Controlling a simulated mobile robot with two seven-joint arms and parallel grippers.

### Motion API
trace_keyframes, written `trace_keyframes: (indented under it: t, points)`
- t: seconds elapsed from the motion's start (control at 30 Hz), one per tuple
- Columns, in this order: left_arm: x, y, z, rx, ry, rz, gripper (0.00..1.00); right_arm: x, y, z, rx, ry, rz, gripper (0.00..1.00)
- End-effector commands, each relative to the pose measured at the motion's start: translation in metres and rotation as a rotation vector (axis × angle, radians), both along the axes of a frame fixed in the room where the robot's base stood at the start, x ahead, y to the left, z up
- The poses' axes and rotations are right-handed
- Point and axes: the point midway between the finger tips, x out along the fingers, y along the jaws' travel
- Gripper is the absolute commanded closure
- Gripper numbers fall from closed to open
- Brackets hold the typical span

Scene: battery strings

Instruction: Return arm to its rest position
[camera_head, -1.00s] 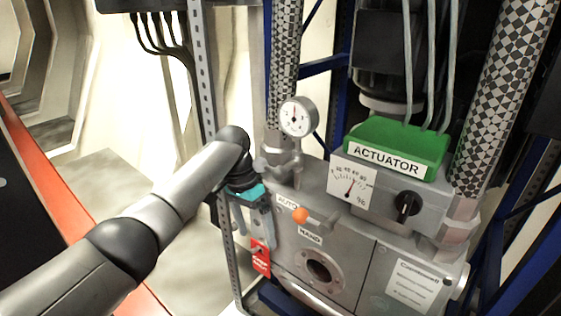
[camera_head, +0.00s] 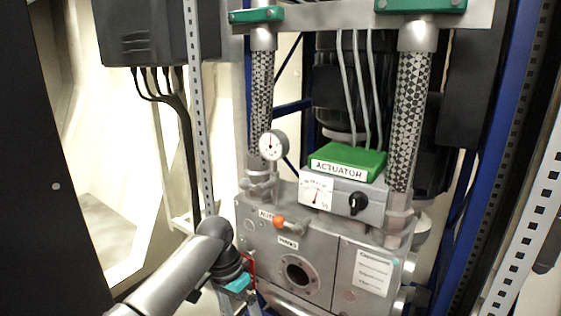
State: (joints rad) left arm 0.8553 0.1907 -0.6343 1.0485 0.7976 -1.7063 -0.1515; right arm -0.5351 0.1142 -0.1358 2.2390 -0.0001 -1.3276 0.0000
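My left arm (camera_head: 175,275) comes in from the lower left and ends in a dark wrist with a teal-trimmed gripper (camera_head: 240,288). The gripper is low beside the left side of the grey actuator housing (camera_head: 258,232). Its fingers are mostly lost near the bottom edge, so I cannot tell whether it is open or shut. A red item (camera_head: 252,268), partly hidden, shows just behind it, close to the housing. My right gripper is not in view.
The housing carries an orange-tipped lever (camera_head: 279,222), a round gauge (camera_head: 273,145), a black knob (camera_head: 358,203) and a green ACTUATOR cover (camera_head: 348,162). A perforated metal post (camera_head: 197,120) stands close behind my arm. A dark panel (camera_head: 50,190) fills the left.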

Motion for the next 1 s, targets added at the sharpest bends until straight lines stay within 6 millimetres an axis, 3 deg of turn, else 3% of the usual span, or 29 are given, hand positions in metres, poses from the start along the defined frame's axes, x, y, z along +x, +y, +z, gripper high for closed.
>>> trace_keyframes:
  t: [0.3, 0.5, 0.73, 1.0]
  points:
    - [-0.062, -0.025, -0.069, -0.054, -0.073, 0.030, 0.00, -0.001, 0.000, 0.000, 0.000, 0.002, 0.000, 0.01]
    - [-0.105, -0.026, -0.097, -0.075, -0.141, 0.105, 0.00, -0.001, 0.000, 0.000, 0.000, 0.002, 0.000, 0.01]
    - [-0.157, -0.008, -0.112, -0.066, -0.222, 0.225, 0.00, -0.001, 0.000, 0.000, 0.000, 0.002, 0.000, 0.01]
    - [-0.209, 0.031, -0.109, -0.001, -0.312, 0.362, 0.00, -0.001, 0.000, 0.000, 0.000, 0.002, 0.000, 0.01]
